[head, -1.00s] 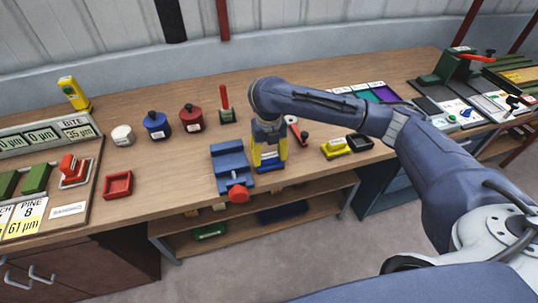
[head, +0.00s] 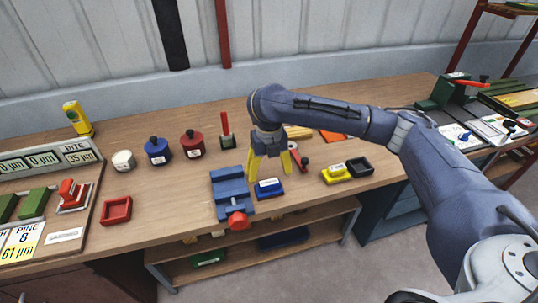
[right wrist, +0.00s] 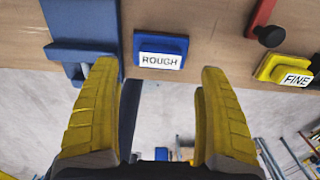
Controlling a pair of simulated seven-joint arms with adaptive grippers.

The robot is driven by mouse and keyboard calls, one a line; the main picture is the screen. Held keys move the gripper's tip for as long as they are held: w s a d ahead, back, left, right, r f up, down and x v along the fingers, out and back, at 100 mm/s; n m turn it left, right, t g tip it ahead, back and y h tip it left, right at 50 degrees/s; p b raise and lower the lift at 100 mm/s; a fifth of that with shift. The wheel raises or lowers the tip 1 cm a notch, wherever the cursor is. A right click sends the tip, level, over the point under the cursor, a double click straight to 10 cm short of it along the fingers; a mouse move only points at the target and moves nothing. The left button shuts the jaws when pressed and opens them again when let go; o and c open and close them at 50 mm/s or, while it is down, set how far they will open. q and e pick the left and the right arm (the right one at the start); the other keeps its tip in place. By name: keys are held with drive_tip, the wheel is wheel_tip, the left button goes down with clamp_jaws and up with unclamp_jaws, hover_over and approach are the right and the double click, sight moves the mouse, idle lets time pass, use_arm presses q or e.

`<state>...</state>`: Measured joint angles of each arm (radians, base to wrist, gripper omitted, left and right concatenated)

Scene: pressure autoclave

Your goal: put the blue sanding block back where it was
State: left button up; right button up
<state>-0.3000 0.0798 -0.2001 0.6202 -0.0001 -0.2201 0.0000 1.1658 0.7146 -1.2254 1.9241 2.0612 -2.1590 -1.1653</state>
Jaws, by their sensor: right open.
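The blue sanding block (head: 265,190), labelled ROUGH, rests on the bench just right of the blue vise (head: 232,188), with a small gap between them. It also shows in the right wrist view (right wrist: 172,46), near the bench's front edge. My right gripper (head: 269,173) is open and empty, its yellow fingers spread above and behind the block in the head view. In the right wrist view the open fingers (right wrist: 158,70) frame the block, clear of it. My left gripper is not in view.
A red-handled tool (head: 298,158) lies behind the block. A red tray (head: 116,210) and jars stand to the left.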

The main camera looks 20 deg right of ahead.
sight(269, 182)
wheel_tip(269, 182, up, 7)
idle(0.5)
